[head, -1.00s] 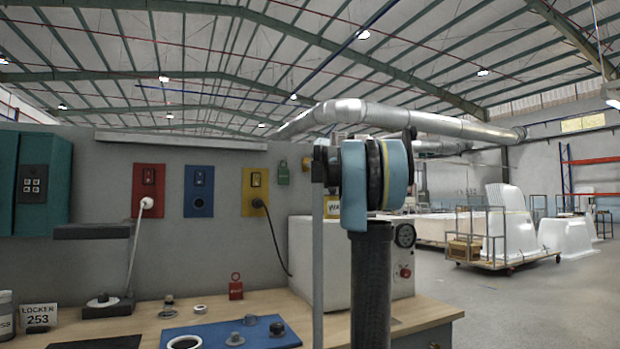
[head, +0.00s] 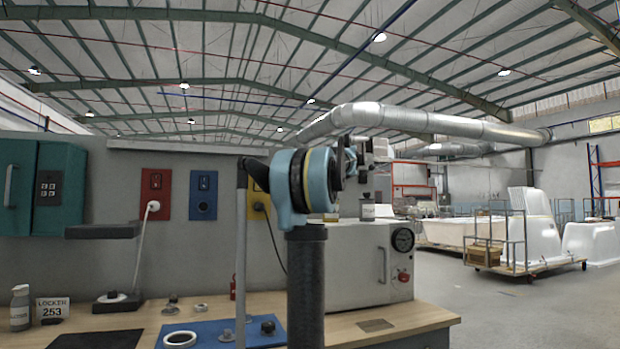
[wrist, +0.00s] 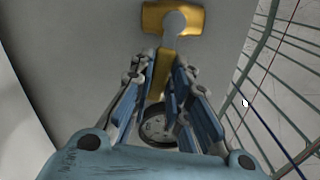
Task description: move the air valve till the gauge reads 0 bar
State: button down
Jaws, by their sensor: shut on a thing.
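In the wrist view my gripper (wrist: 168,66) is shut on the yellow lever of the air valve (wrist: 158,84), which runs down between the fingers from a yellow block with a grey rounded piece over it. A round dial gauge (wrist: 154,128) shows behind and between the fingers, partly hidden by them; its reading is too small to tell. In the head view my gripper (head: 353,162) is up above the white cabinet, seen from behind and partly hidden by my arm. The valve cannot be made out clearly there.
A white cabinet (head: 345,270) with its own dial (head: 403,240) and red knob stands on the wooden bench (head: 420,318). Red (head: 155,180) and blue (head: 203,180) panels are on the wall. Open floor lies to the right.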

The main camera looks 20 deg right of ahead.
jog(key=shift+a, duration=0.15)
dwell(0.4)
jog(key=c, duration=1.5)
grip_release()
jog(key=s, duration=1.1)
jog(key=shift+s, duration=0.4)
